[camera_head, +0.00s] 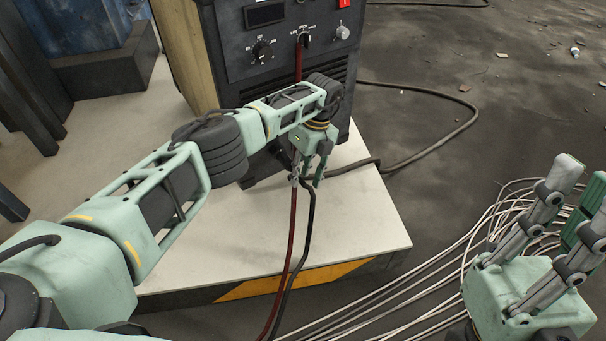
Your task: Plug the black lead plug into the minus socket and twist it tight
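The black lead (309,210) hangs down from between the fingers of my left gripper (307,180), over the platform edge. Its plug is not visible. The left gripper points down in front of the dark machine (230,50), with its fingers a little apart; whether they grip the plug cannot be made out. The minus socket is not visible; my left arm covers the lower front of the machine. A red lead (292,225) runs down beside the black one. My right gripper (584,178) is at the lower right, fingers spread upward, empty and away from the machine.
The machine stands on a pale platform (370,215) with a yellow and black front edge. Several pale cables (440,262) lie on the floor near my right gripper. A thick dark cable (455,130) loops right of the machine. Open floor lies at the upper right.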

